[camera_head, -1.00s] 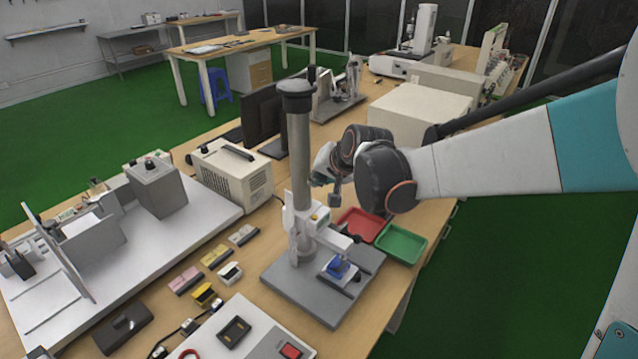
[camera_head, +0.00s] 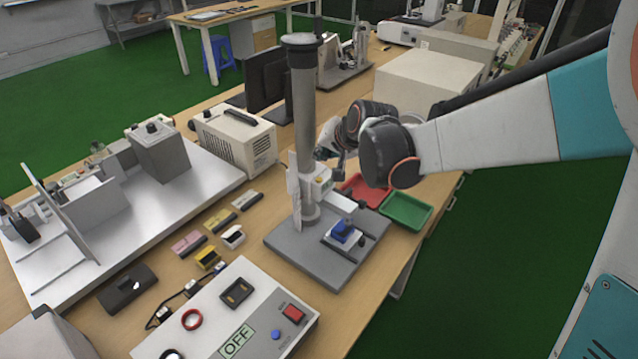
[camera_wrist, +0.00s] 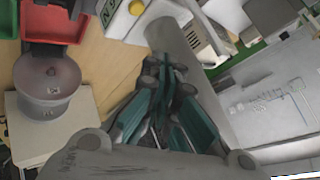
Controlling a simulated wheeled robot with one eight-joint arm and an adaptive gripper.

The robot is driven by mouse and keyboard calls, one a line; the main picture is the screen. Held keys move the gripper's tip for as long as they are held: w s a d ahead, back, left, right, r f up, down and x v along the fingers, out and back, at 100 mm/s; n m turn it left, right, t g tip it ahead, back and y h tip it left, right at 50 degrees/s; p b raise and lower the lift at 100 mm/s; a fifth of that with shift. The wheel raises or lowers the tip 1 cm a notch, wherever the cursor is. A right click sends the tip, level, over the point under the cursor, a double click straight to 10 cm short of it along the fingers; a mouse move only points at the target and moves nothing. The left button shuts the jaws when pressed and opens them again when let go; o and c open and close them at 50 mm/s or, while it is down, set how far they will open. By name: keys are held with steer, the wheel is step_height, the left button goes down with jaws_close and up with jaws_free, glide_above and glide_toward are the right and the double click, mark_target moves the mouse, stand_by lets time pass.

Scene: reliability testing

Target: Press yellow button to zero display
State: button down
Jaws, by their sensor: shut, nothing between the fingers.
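A white gauge body (camera_head: 318,187) is mounted on the grey column of a test stand. The wrist view shows its round yellow button (camera_wrist: 137,7) near the top edge, beside a green display (camera_wrist: 112,9) that is partly cut off. My gripper (camera_head: 326,153) is just right of the column, above and behind the gauge in the head view. In the wrist view its teal fingers (camera_wrist: 163,66) are shut and empty, with tips apart from the button in the picture. Their exact distance from the button cannot be told.
The stand's column (camera_head: 304,105) rises close to my gripper. A red tray (camera_head: 366,191) and green tray (camera_head: 407,211) lie to the right. A control box (camera_head: 235,320) with a red switch is in front. A beige box (camera_head: 428,85) stands behind my arm.

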steer(key=shift+f+b, duration=1.3)
steer(key=shift+f, duration=0.95)
steer(key=shift+f+b, duration=0.3)
steer(key=shift+f, duration=0.1)
steer(key=shift+f, duration=0.3)
stand_by(0.5)
steer(key=shift+r+p, duration=0.35)
steer(key=shift+r, duration=0.45)
steer(key=shift+r, duration=0.1)
step_height(320, 180, up, 5)
steer(key=p, duration=0.3)
steer(key=shift+p, duration=0.35)
